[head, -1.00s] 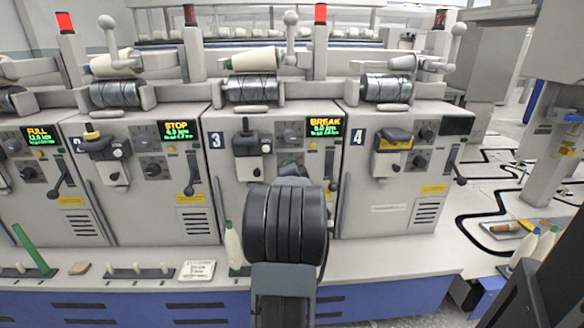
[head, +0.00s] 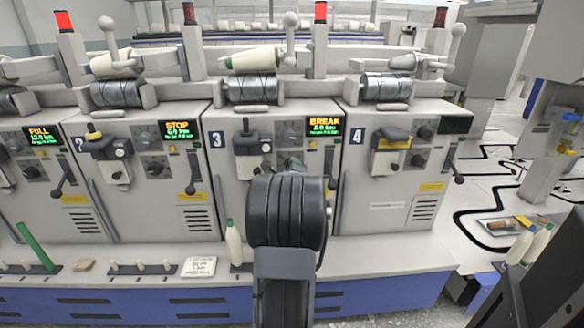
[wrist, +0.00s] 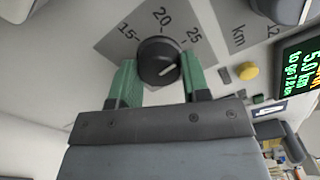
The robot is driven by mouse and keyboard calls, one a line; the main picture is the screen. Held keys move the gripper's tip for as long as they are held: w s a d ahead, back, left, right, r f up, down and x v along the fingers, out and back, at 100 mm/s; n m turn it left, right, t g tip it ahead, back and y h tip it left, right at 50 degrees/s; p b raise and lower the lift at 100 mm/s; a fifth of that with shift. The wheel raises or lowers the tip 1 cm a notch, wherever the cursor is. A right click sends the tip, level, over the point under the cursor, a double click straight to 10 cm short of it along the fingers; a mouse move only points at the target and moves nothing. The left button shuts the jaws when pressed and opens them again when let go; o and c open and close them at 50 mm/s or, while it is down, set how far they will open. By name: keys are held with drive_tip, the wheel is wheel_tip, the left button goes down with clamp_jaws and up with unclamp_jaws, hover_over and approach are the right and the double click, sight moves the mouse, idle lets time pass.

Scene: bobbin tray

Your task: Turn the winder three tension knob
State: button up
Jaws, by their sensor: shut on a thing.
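The winder three tension knob (wrist: 158,61) is round and black with a white pointer line. In the wrist view it sits on a grey dial plate (wrist: 112,46) marked 15, 20 and 25. The pointer line lies toward the lower right, on the 25 side of the knob. My gripper (wrist: 158,64) has green fingertips, one on each side of the knob, and is shut on it. In the head view my arm hides the knob and most of the gripper in front of winder three (head: 225,180).
Winder three's display (head: 325,127) reads BREAK; a yellow button (wrist: 248,70) is near the knob. Winder four (head: 400,205) stands to the right. A bobbin (head: 233,243) stands on the ledge left of my arm, beside a note card (head: 199,266).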

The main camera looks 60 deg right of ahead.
drive_tip(key=shift+m, duration=0.6)
drive_tip(key=shift+f, duration=0.1)
drive_tip(key=o, duration=0.9)
drive_tip(key=p+v, duration=0.2)
drive_tip(key=v, duration=1.1)
drive_tip(key=shift+s+a+p, duration=0.15)
drive_tip(key=shift+a+p, duration=0.25)
